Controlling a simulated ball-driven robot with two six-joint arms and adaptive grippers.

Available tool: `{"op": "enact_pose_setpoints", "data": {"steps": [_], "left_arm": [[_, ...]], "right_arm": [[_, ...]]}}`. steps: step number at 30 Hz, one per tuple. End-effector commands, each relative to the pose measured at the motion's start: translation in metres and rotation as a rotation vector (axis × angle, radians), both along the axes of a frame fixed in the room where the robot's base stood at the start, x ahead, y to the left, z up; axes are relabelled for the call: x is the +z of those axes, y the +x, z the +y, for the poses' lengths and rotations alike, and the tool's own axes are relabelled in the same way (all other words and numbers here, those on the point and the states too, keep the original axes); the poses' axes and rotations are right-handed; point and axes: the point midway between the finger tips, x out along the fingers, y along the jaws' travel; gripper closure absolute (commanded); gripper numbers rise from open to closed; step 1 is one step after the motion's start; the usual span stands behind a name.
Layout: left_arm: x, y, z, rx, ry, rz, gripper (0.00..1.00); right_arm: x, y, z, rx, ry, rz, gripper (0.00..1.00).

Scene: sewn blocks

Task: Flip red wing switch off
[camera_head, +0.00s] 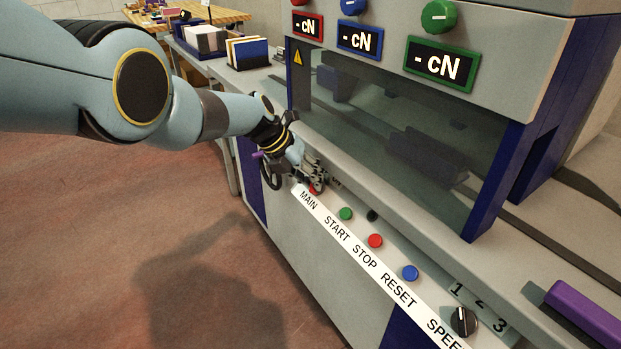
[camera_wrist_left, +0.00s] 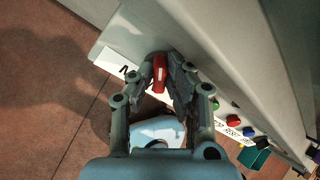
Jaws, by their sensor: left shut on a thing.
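The red wing switch (camera_wrist_left: 159,73) sits on the machine's front panel above the MAIN label. In the left wrist view it shows between the fingertips of my left gripper (camera_wrist_left: 165,80), which is shut on it. In the head view my left gripper (camera_head: 316,186) is at the MAIN end of the panel, and its fingers hide most of the switch. Only a small bit of red shows there. Which position the switch is in cannot be told. My right gripper is not in view.
To the right of the switch on the panel are a green button (camera_head: 346,213), a red button (camera_head: 375,240), a blue button (camera_head: 410,272) and a black speed knob (camera_head: 463,321). A purple bar (camera_head: 588,315) lies at the right. The floor at left is clear.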

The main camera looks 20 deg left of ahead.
Motion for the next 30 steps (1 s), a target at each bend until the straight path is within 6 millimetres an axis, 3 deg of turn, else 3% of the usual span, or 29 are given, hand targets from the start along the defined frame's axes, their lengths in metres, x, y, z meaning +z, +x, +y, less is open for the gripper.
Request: {"op": "enact_pose_setpoints", "data": {"steps": [2, 3, 8, 23, 30], "left_arm": [[-0.0002, -0.0001, 0.0004, 0.003, -0.001, 0.001, 1.00], [-0.0002, -0.0001, 0.0004, 0.002, -0.001, 0.001, 0.83], [-0.0001, 0.0000, 0.0002, 0.001, 0.000, 0.000, 0.63], [0.0020, 0.0015, -0.0016, -0.012, 0.005, -0.010, 0.63], [0.0032, 0.0000, -0.0058, -0.250, 0.162, -0.133, 0.63]], "right_arm": [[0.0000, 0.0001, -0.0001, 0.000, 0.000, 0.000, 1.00], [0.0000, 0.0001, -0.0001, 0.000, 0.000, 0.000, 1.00], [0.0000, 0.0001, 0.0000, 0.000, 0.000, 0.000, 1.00], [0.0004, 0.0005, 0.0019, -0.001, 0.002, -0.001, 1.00], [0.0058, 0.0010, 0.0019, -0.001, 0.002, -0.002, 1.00]]}}
